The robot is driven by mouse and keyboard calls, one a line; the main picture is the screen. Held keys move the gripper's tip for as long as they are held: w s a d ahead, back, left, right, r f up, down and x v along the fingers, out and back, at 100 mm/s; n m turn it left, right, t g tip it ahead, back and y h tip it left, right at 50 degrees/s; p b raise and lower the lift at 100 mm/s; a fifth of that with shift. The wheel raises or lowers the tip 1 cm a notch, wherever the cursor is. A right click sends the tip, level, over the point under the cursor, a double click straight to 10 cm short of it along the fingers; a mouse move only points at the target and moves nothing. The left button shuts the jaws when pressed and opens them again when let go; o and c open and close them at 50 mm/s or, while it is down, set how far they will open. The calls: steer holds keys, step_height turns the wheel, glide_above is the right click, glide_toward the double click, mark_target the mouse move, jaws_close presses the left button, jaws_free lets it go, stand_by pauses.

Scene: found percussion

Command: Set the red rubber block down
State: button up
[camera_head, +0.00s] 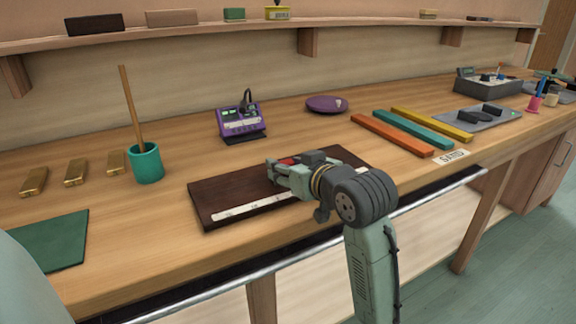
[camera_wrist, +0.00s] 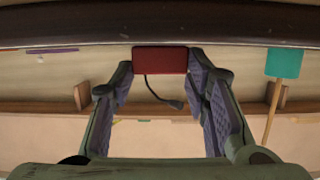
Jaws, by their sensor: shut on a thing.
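The red rubber block (camera_wrist: 160,60) is between my gripper's two fingers in the wrist view, which looks upside down. My gripper (camera_head: 280,166) is shut on it. In the head view only a little of the red block (camera_head: 289,161) shows between the fingers. The gripper is over the dark wooden board (camera_head: 215,196), which has a pale marked strip along its front. In the wrist view the board (camera_wrist: 60,28) crosses the top, and the block's edge meets it in the picture. Whether the block touches the board is hard to tell.
A teal cup (camera_head: 146,164) with a stick stands left, near several brass bars (camera_head: 76,172). A purple device (camera_head: 240,122) and purple disc (camera_head: 327,104) are behind the board. Orange (camera_head: 391,136), teal (camera_head: 413,129) and yellow (camera_head: 431,124) bars lie right. Bare bench lies around the board.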

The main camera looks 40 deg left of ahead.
steer(key=o, duration=1)
steer(key=shift+f, duration=0.1)
